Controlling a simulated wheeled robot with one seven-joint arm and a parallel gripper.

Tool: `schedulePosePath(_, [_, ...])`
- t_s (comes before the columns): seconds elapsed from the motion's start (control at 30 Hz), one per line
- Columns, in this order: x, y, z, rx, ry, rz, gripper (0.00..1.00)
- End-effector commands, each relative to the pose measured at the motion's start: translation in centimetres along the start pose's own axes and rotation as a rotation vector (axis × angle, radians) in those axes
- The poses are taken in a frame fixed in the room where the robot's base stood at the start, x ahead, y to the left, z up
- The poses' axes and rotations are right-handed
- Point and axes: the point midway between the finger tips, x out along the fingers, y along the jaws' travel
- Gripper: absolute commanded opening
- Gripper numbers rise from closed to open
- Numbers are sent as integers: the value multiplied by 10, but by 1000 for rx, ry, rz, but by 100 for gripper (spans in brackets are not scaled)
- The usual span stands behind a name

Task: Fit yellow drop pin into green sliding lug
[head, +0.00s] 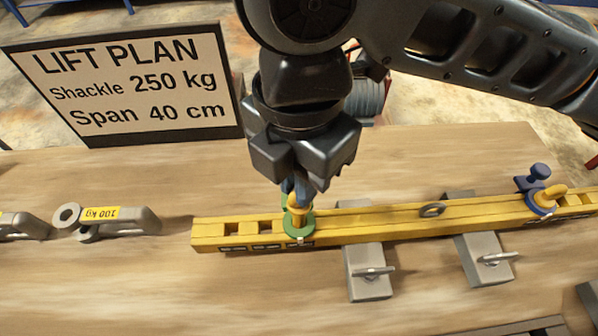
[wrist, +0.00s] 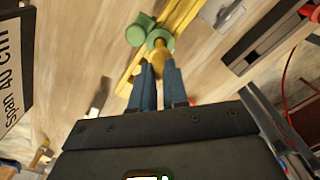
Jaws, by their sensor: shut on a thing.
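The yellow drop pin (head: 298,210) is held upright between the blue fingertips of my gripper (head: 294,187). The green sliding lug (head: 300,230) sits on the yellow beam near its left end. The pin stands right over the lug, its lower part overlapping the green ring; I cannot tell how deep it goes. In the wrist view my gripper (wrist: 160,80) is shut on the pin (wrist: 158,60), with the green lug (wrist: 136,35) just beyond it. The fingers hide part of the pin.
The yellow beam (head: 390,222) rests on grey supports (head: 368,280). Grey shackles (head: 118,220) lie left, and a LIFT PLAN sign (head: 130,90) stands behind.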

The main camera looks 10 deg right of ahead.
Motion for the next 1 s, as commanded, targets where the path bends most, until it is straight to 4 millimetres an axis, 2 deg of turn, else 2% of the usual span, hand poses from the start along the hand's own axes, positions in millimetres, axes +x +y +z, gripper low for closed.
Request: schedulePosePath(1.0, [24, 0, 0, 0, 0, 0, 0])
